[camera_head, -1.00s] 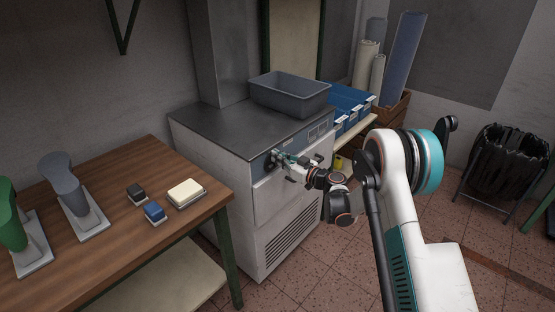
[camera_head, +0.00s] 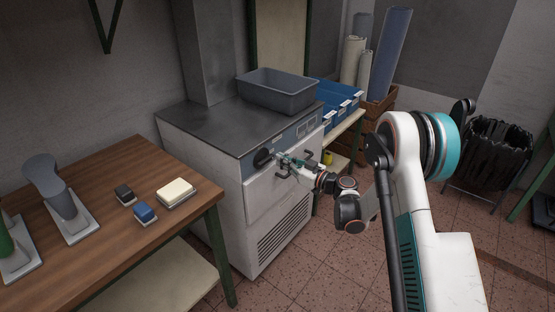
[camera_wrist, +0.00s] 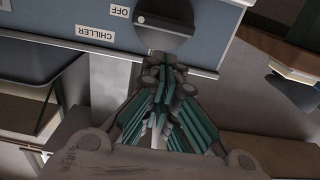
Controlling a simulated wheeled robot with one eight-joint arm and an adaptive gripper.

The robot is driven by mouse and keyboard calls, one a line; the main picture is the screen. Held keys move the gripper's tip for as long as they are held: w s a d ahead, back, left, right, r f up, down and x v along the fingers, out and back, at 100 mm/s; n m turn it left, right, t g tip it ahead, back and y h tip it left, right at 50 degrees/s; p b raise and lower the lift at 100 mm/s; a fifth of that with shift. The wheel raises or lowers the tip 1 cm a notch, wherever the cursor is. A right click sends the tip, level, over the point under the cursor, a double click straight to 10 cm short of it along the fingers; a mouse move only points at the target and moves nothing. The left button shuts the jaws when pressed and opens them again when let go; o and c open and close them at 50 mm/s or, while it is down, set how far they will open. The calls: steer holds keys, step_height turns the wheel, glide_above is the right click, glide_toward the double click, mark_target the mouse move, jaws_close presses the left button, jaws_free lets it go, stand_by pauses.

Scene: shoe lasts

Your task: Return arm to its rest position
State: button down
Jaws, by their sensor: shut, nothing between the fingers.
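My gripper (camera_head: 281,160) is shut and empty, in front of the grey cabinet's control panel. In the wrist view its teal-and-grey fingers (camera_wrist: 166,72) come together just below a dark round knob (camera_wrist: 165,22). The knob's white mark lies on the side of the label "OFF" (camera_wrist: 120,11); a "CHILLER" label (camera_wrist: 95,34) is beside it, both upside down. In the head view the knob (camera_head: 263,158) shows just left of the fingertips. I cannot tell whether they touch it. My arm reaches out from the right, bent and low.
A grey bin (camera_head: 278,94) sits on the cabinet (camera_head: 200,130). A wooden bench (camera_head: 110,240) at left holds shoe lasts (camera_head: 60,200) and small blocks. Blue trays (camera_head: 338,100), crates and rolls stand behind. A black bag bin (camera_head: 497,150) is at right. Tiled floor is open between.

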steer(key=shift+s+d, duration=0.45)
steer(key=shift+d, duration=0.05)
steer(key=s+d+r+m+g+h, duration=0.35)
steer(key=s+r+h, duration=0.25)
steer(key=s+r, duration=0.95)
steer(key=s+d+m+h, duration=0.2)
steer(key=s+d, duration=0.2)
steer(key=s, duration=0.5)
steer(key=s+d+m+h, duration=0.2)
steer(key=s+d, duration=0.3)
steer(key=s, duration=0.5)
steer(key=s+d+m+h, duration=0.3)
steer(key=s+d+h, duration=0.1)
steer(key=s, duration=0.5)
steer(key=shift+s+d, duration=0.3)
steer(key=shift+d, duration=0.3)
steer(key=shift+f, duration=0.1)
